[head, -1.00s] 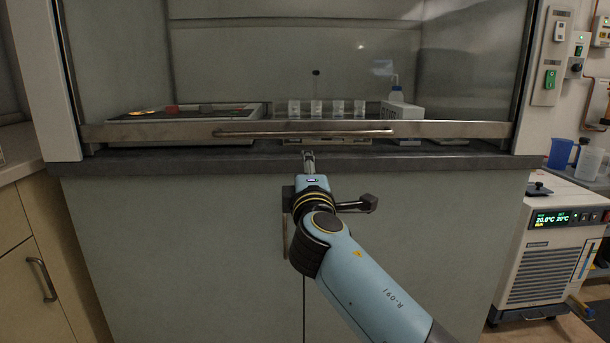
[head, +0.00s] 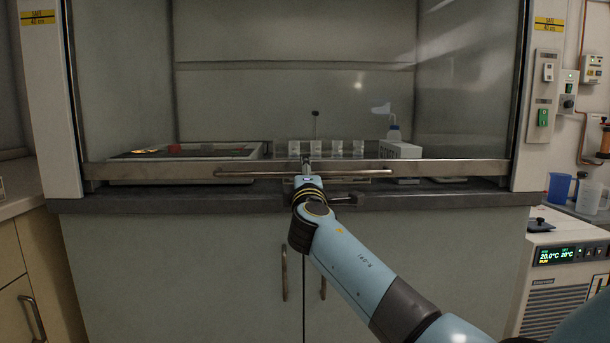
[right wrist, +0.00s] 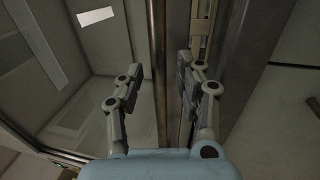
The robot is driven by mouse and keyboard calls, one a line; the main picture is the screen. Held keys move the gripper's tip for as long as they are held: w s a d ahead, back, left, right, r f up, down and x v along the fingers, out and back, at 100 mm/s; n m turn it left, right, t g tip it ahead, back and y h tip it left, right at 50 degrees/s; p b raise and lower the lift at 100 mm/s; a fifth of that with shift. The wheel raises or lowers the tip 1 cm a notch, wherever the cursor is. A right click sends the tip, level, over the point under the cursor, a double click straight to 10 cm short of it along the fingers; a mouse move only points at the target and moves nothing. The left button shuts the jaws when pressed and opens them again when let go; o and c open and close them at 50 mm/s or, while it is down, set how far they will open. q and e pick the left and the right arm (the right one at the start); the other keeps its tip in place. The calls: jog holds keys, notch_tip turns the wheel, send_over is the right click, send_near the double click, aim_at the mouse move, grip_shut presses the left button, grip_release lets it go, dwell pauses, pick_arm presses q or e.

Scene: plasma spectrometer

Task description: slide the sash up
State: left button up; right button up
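The sash is a clear pane with a metal bottom rail (head: 450,168) across the fume hood, low and close above the counter edge. A long bar handle (head: 245,174) runs along the rail's front. My right gripper (head: 307,162) is at the middle of the handle in the head view. In the right wrist view my right gripper (right wrist: 158,82) has its two fingers spread apart, with a long metal bar (right wrist: 158,50) running between them. I cannot tell whether either finger touches it. My left gripper is not in view.
Behind the sash are a flat tray-like unit (head: 190,152), several clear beakers (head: 336,147) and a wash bottle (head: 394,133). A chiller (head: 565,265) stands at the right. Cupboard doors (head: 160,270) are below the counter (head: 470,192).

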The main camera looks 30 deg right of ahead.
grip_shut()
jog(key=shift+w+f, duration=0.1)
jog(key=shift+f, duration=0.1)
dwell(0.4)
